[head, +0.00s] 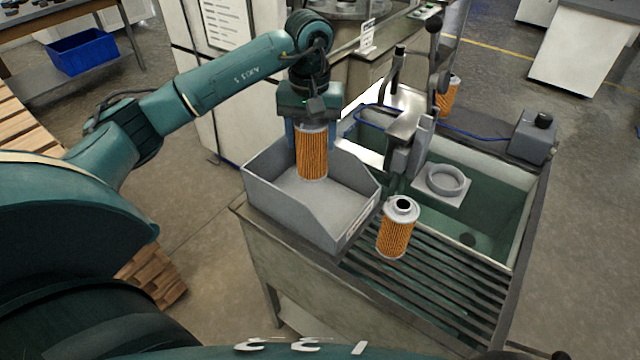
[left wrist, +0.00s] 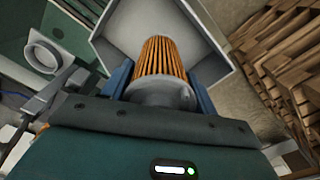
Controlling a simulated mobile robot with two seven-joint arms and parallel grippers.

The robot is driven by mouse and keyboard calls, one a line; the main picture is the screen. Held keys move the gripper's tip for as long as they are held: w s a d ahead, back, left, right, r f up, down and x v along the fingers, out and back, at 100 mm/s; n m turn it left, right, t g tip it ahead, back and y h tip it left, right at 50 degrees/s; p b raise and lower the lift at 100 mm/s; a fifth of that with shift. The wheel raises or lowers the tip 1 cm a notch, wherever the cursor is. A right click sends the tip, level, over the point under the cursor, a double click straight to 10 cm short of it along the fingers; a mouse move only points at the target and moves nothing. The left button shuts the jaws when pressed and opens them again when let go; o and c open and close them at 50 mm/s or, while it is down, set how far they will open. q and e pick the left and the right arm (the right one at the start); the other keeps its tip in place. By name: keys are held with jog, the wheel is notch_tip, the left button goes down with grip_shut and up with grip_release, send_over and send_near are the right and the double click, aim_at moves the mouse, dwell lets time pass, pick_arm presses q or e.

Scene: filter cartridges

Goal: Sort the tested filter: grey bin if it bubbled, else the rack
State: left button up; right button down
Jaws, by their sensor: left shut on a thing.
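My left gripper (head: 308,122) is shut on an orange pleated filter (head: 312,155) with a grey end cap. It holds the filter upright over the open grey bin (head: 262,205), with the filter's lower end inside the bin's outline. The left wrist view shows the same filter (left wrist: 165,62) between the two blue fingers, with the bin (left wrist: 215,50) beyond it. A second orange filter (head: 395,235) stands on the slatted drainboard right of the bin. A third filter (head: 449,97) stands behind the sink, partly hidden. My right gripper is not in view. I cannot make out a rack.
A sink (head: 483,158) holds a grey ring fixture (head: 446,181) on a square base. A grey box (head: 532,137) with a blue hose sits at the back right. The drainboard's front (head: 430,300) is clear.

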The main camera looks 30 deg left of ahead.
aim_at(311, 160)
pick_arm(q)
jog(key=shift+s+f+b, duration=0.2)
jog(key=shift+f+b, duration=0.15)
jog(key=shift+f, duration=0.3)
notch_tip(311, 160, down, 4)
jog(key=shift+r+b, duration=0.1)
jog(key=shift+b, duration=1.05)
jog(key=shift+f, duration=0.3)
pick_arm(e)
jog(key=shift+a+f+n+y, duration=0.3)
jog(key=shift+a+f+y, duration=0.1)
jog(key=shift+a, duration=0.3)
pick_arm(q)
jog(key=o, duration=1.1)
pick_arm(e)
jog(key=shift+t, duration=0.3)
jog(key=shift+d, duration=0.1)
